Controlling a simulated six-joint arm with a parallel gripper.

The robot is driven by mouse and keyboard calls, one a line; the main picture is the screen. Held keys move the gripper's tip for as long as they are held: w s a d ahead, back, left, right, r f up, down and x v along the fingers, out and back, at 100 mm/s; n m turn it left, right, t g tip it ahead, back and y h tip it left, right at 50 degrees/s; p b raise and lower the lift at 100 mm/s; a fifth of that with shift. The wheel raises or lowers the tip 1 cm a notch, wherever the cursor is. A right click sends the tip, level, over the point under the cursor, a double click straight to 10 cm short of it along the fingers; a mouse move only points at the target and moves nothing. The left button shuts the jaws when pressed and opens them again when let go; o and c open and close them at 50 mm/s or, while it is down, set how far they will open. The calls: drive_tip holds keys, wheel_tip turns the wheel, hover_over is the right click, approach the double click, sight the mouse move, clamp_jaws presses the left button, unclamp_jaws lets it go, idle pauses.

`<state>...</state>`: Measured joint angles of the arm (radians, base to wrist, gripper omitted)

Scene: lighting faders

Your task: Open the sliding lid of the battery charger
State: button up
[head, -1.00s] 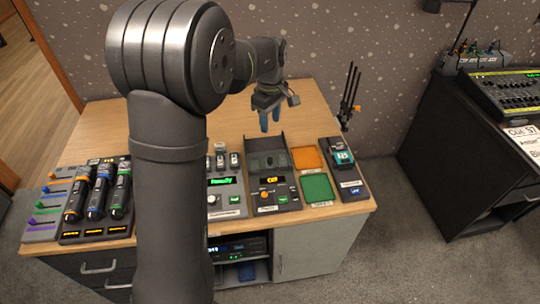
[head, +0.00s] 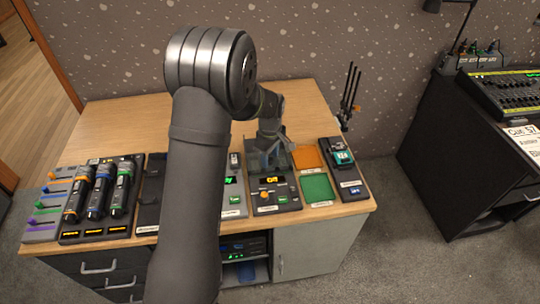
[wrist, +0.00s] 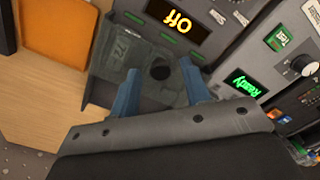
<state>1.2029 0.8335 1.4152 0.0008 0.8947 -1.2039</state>
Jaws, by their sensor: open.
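The dark charger (head: 286,203) with a yellow "Off" display stands near the table's front edge. In the wrist view its smoky, see-through lid (wrist: 113,52) lies over the bay behind the display (wrist: 172,20). A round dark knob (wrist: 160,73) shows on the lid. My gripper (head: 263,158) is over the charger. In the wrist view my gripper (wrist: 160,88) is open, its blue fingers apart on either side of the knob. I cannot tell whether either finger touches the knob or lid. My wrist hides part of the charger in the head view.
A unit with a green "Ready" display (wrist: 244,84) stands beside the charger. An orange pad (head: 307,157) and a green pad (head: 317,188) lie on its other side, then a dark device (head: 350,185). The table's back is clear.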

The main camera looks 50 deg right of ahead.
clamp_jaws()
drive_tip(key=w+d, duration=0.7)
idle(0.3)
unclamp_jaws()
wheel_tip(320, 180, up, 17)
drive_tip(key=shift+r, duration=0.2)
idle(0.4)
